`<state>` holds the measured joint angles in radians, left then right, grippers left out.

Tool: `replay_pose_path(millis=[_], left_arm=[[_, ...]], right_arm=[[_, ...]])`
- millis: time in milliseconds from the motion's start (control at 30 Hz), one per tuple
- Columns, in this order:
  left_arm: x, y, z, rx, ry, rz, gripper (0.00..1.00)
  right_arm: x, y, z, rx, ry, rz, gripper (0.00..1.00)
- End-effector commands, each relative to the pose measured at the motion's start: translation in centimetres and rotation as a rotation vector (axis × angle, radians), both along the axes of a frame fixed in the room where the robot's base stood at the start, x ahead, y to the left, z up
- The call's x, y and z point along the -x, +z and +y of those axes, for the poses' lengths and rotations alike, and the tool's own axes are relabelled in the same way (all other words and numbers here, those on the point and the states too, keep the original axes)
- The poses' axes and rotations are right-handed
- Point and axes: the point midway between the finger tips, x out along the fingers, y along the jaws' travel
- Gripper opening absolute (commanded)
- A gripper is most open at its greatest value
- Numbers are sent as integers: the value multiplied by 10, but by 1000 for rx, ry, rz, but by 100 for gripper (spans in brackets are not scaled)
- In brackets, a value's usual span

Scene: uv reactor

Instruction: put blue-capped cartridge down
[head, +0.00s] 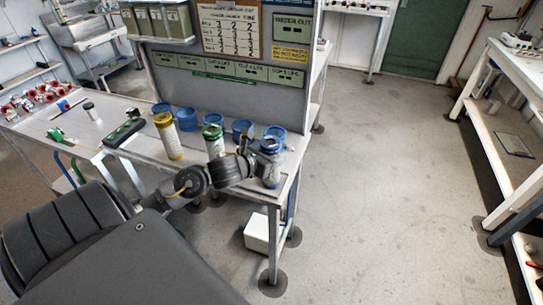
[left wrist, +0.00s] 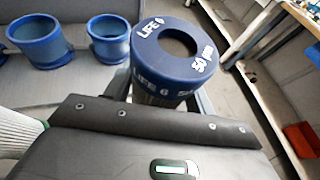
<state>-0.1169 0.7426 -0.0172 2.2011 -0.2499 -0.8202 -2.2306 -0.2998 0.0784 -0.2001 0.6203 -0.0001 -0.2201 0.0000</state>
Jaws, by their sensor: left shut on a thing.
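The blue-capped cartridge (head: 271,171) is upright at the right end of the bench (head: 140,104). My left gripper (head: 266,156) is shut on it near its top, and the fingers are mostly hidden. In the left wrist view its dark blue cap (left wrist: 175,72), with a round hole and white lettering "LIFE 6" and "50", stands just beyond the gripper body. I cannot tell whether its base touches the bench. My right gripper is not in view.
A yellow-capped cartridge (head: 169,139) and a green-capped cartridge (head: 214,146) stand left of my gripper. Several blue ring holders (head: 187,119) line the bench's back, below the panel. A white box (head: 258,232) is under the bench. Open floor lies to the right.

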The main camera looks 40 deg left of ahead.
Motion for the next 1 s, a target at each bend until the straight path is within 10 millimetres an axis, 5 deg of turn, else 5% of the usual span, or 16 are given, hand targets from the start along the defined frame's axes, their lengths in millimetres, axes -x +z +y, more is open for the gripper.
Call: replay_pose_path(millis=[400,433,567,1000], left_arm=[[0,-6,0,-2,-1,-3,29],[0,-5,0,-2,-1,-2,57],[0,-4,0,-1,0,-1,74],[7,-1,1,-4,-1,0,76]], right_arm=[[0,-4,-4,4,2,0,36],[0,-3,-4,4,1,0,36],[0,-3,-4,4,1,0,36],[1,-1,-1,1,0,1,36]])
